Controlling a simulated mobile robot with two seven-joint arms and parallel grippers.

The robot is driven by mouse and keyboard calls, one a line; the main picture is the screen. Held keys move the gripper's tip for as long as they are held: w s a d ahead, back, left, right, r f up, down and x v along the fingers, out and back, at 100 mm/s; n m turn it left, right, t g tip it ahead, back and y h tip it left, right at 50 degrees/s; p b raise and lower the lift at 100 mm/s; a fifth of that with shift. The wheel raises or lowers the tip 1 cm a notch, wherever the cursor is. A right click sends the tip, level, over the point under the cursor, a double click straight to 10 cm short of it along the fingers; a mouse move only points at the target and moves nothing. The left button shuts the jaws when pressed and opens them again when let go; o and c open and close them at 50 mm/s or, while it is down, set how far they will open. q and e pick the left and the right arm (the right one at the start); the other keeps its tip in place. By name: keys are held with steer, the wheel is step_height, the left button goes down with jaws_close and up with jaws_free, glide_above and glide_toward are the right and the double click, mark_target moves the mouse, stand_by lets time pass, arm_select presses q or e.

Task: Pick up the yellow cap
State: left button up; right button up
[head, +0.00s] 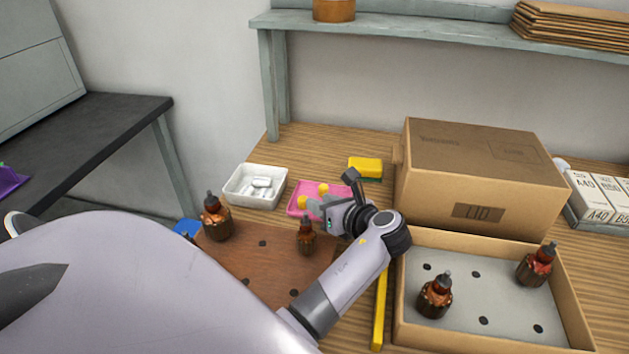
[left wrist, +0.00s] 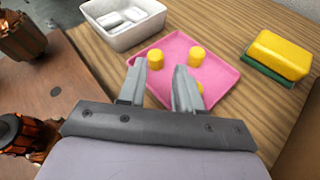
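The yellow caps stand on a pink tray (head: 293,207). In the left wrist view the pink tray (left wrist: 224,80) holds a yellow cap at left (left wrist: 155,58), another at right (left wrist: 196,56), and a third (left wrist: 201,88) partly hidden by the right finger. The head view shows one yellow cap (head: 323,188) at the back and one (head: 303,202) beside the gripper. My left gripper (head: 328,194) is open and empty, over the tray's near side. In the wrist view its fingertips (left wrist: 160,68) are apart, with the left cap just beyond the left finger. My right gripper is not in view.
A white bin (head: 238,200) is left of the tray. A yellow-green sponge (head: 365,167) lies behind it. A large carton (head: 480,185) and an open box (head: 400,320) with armatures are at right. A brown board (head: 235,262) with armatures is in front.

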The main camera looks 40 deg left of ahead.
mark_target(303, 202)
arm_select(q)
steer(key=shift+s+d+f, duration=0.1)
steer(key=shift+s+f, duration=0.1)
steer(key=shift+a+f, duration=0.15)
steer(key=shift+a, duration=0.1)
steer(key=x, duration=0.6)
steer(key=shift+f, duration=0.15)
jaws_close()
